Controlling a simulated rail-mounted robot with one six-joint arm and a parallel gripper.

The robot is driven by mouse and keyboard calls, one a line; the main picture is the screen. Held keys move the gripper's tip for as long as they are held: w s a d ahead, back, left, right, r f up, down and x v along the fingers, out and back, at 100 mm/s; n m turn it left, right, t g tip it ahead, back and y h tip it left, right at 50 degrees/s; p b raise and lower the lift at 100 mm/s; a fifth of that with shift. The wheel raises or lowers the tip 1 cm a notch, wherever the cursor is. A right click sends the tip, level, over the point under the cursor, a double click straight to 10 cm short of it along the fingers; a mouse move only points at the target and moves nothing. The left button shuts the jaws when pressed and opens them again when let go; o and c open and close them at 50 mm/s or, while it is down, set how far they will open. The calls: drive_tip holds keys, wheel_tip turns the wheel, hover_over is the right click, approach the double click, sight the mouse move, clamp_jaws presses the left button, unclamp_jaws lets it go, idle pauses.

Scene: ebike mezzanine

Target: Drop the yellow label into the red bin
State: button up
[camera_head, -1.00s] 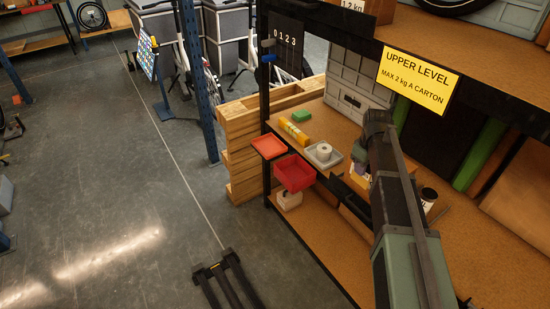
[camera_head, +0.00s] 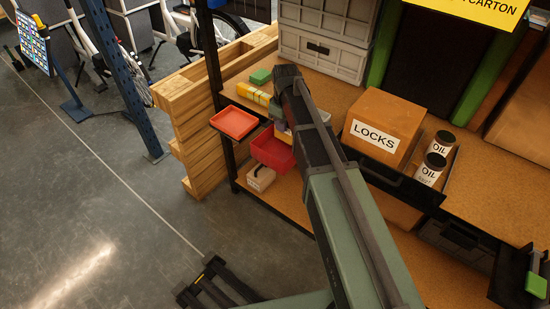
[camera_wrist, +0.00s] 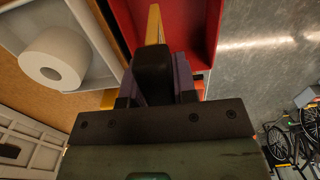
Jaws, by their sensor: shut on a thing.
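The yellow label (camera_wrist: 154,24) shows as a thin upright yellow strip at the tip of my gripper (camera_wrist: 154,55) in the wrist view. My gripper is shut on it. Behind the label, the red bin (camera_wrist: 190,25) fills the top middle of the wrist view, so the label lies in line with it; its height over the bin is hard to tell. In the head view the red bin (camera_head: 270,152) hangs at the shelf's front edge. My arm hides the held label there, and my gripper is mostly hidden beside the bin.
An orange-red tray (camera_head: 234,122) sits left of the bin. A grey tray (camera_wrist: 100,72) with a white roll (camera_wrist: 55,58) is close beside my gripper. A yellow packet (camera_head: 250,94), a green block (camera_head: 261,76), a LOCKS carton (camera_head: 383,125) and oil cans (camera_head: 432,168) stand on the shelf.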

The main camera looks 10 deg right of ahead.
sight(283, 140)
wheel_tip(283, 140, down, 6)
drive_tip(key=b, duration=0.6)
drive_tip(key=shift+r, duration=0.15)
drive_tip(key=o, duration=1)
wheel_tip(283, 140, up, 11)
drive_tip(key=p, duration=1.1)
